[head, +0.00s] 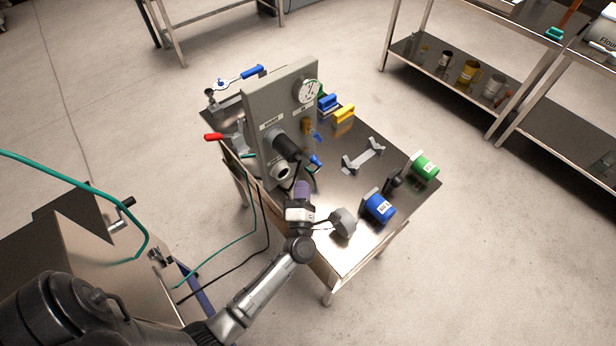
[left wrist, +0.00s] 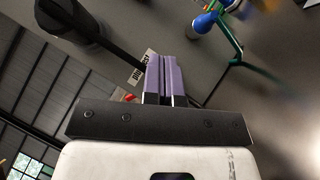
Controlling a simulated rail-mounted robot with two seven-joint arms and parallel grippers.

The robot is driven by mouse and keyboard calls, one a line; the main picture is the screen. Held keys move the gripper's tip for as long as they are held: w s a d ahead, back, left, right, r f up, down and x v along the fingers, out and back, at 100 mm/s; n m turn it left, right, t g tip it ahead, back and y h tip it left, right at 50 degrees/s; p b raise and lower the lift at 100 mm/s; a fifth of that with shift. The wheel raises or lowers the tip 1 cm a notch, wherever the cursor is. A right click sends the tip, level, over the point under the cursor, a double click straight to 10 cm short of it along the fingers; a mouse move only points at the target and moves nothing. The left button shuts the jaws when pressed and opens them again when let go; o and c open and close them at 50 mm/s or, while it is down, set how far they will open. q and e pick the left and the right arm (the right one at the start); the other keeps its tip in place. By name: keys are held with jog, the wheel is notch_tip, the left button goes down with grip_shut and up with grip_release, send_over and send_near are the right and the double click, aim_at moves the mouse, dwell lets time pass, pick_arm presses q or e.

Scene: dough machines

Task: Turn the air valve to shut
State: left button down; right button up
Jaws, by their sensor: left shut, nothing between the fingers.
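A grey upright panel (head: 262,115) stands on the steel table. On its right side is a brass fitting (head: 307,126) with a small blue lever (head: 317,137), which looks like the air valve; its exact setting is too small to tell. A blue fitting (head: 315,161) sits lower, and a blue-ended fitting with a teal hose shows in the left wrist view (left wrist: 203,22). My left gripper (head: 302,186), with purple fingers, is shut and empty in front of the panel's lower part, below the blue fitting. The closed fingers also show in the left wrist view (left wrist: 166,75). My right gripper is out of view.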

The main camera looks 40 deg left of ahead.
aim_at(316, 136)
pick_arm(q)
jog(key=x, duration=0.7)
jog(key=d+x, duration=0.1)
jog(key=x, duration=0.2)
jog(key=shift+w+a+r+p, duration=0.1)
jog(key=shift+w+r+p, duration=0.25)
jog(key=shift+w, duration=0.25)
jog(key=shift+w+r, duration=0.35)
jog(key=shift+w, duration=0.4)
jog(key=shift+w+f+b, duration=0.2)
jog(key=shift+b, duration=0.15)
jog(key=shift+w+d+r, duration=0.15)
jog(key=shift+d, duration=0.1)
